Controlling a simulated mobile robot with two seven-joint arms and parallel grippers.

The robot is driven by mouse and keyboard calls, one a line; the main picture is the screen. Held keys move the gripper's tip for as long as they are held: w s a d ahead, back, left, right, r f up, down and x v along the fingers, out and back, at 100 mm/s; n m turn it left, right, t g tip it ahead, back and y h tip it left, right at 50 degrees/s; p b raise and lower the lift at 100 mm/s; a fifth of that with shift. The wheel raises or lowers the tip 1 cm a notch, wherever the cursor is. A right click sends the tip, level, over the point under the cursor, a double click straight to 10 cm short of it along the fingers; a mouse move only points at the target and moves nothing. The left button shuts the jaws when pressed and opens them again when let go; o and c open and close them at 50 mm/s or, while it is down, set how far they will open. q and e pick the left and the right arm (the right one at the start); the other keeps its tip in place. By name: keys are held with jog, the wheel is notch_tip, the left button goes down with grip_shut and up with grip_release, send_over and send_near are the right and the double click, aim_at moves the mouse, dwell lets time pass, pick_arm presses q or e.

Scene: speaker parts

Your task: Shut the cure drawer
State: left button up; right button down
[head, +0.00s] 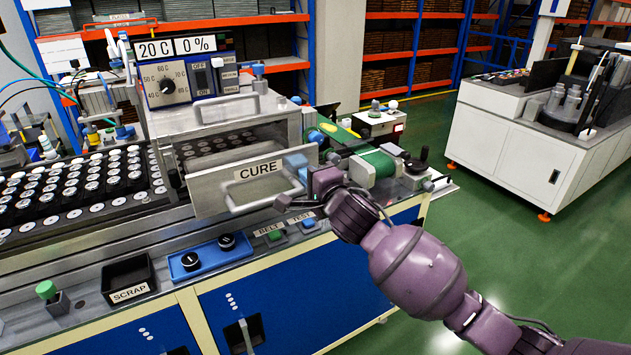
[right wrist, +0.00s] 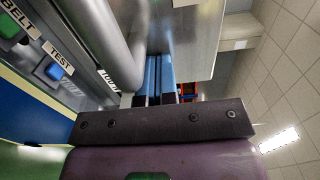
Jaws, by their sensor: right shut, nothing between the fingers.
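The cure drawer (head: 215,192) stands pulled out of the grey oven box in the head view. Its front panel carries the CURE label and a bar handle (head: 262,187), and small round parts show behind the panel. My right gripper (head: 294,168) is shut and empty at the right end of the drawer front, close beside the handle. In the right wrist view the shut blue fingers (right wrist: 160,75) point at the pale drawer front (right wrist: 196,35), with the grey handle (right wrist: 112,50) to their left. Whether they touch the panel is unclear. My left gripper is not in view.
The oven (head: 220,115) has a control panel with a dial above the drawer. A tray of speaker parts (head: 80,185) lies to the left. A scrap bin (head: 128,280), a blue knob box (head: 210,257) and the BELT and TEST buttons line the front edge. A green belt (head: 375,164) is at right.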

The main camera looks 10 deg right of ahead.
jog(key=b+x, duration=0.1)
jog(key=x, duration=0.3)
jog(key=b+x, duration=0.1)
jog(key=x, duration=0.4)
jog(key=b+x, duration=0.1)
jog(key=x, duration=0.3)
jog(key=shift+w+a+f, duration=0.15)
jog(key=shift+w+f, duration=0.05)
jog(key=shift+f, duration=0.05)
jog(key=shift+w+a, duration=0.1)
jog(key=shift+w, duration=0.2)
jog(key=shift+w+r, duration=0.1)
jog(key=shift+r, duration=0.15)
